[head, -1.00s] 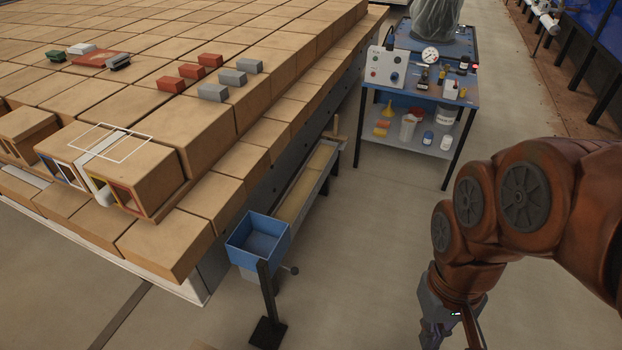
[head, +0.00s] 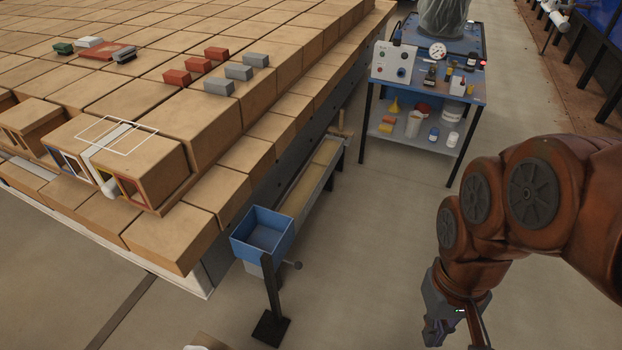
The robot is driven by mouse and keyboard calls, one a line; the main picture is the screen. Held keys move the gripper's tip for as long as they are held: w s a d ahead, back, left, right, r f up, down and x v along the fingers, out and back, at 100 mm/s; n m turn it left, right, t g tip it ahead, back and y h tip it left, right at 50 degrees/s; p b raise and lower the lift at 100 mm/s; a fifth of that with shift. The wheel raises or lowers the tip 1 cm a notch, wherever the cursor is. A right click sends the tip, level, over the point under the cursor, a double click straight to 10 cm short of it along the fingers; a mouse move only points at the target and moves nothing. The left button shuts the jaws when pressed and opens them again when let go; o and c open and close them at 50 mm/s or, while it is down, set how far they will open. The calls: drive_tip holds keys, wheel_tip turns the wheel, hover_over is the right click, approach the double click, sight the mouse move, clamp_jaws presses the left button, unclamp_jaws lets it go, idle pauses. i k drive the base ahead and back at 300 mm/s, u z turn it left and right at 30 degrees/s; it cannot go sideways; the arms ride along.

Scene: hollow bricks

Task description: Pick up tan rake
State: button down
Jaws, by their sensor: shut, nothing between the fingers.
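A small tan upright piece with a crosspiece (head: 340,128), which may be the tan rake, shows at the far end of a long narrow trough (head: 305,190) beside the brick stack. It is too small to make out any teeth. My gripper (head: 440,338) hangs down at the bottom right, over open floor, right of the trough and well apart from it. It is shut and empty, with its tips close to the frame's lower edge.
A stack of tan hollow bricks (head: 225,120) fills the left, with small red and grey blocks on top. A blue bin (head: 262,235) on a black stand is at the trough's near end. A blue cart (head: 428,85) stands behind. Floor between is clear.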

sight(340, 132)
drive_tip(key=z, duration=0.15)
drive_tip(key=i, duration=2.65)
drive_tip(key=u, duration=1.1)
drive_tip(key=i, duration=0.55)
drive_tip(key=u, duration=0.35)
